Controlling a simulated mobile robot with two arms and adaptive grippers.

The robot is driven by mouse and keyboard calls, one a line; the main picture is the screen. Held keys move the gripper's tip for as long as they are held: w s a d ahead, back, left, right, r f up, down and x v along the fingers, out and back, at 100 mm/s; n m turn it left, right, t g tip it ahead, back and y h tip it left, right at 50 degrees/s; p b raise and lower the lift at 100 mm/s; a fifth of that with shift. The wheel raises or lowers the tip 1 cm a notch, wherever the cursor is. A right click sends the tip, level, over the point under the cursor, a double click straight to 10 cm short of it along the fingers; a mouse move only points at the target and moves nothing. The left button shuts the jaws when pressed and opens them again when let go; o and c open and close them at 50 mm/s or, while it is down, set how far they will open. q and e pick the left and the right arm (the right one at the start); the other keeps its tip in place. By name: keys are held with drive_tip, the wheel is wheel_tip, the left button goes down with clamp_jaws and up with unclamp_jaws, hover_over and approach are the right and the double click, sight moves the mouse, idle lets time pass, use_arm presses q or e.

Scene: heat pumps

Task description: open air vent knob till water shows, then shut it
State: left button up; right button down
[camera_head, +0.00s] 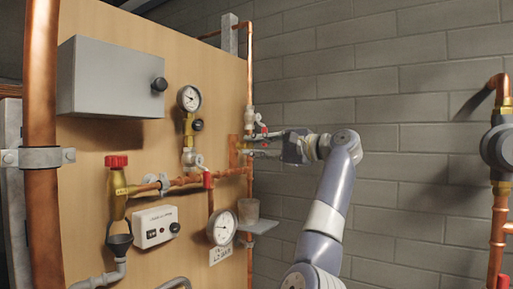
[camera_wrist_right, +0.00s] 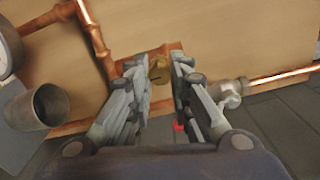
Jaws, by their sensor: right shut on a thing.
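The air vent knob, a small brass piece (camera_wrist_right: 160,69), shows between the fingertips in the right wrist view, in front of an orange-brown bracket on the wooden board. My right gripper (camera_head: 252,144) reaches in from the right at the board's right edge and is shut on this knob. In the head view the fingers hide the knob. A grey cup (camera_head: 249,209) stands on a small shelf below the gripper; it also shows at the left of the right wrist view (camera_wrist_right: 48,106). No water can be made out at the vent. My left gripper is out of view.
A valve (camera_head: 249,117) on the vertical copper pipe (camera_head: 249,70) sits close above the gripper. Gauges (camera_head: 189,98), a red-capped brass fitting (camera_head: 117,178) and a grey box (camera_head: 110,78) are on the board. Open space lies before the block wall (camera_head: 400,120).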

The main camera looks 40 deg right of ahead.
drive_tip(key=c, duration=1.4)
unclamp_jaws()
drive_tip(key=shift+f, duration=0.1)
drive_tip(key=v, duration=1.2)
drive_tip(key=shift+f, duration=0.15)
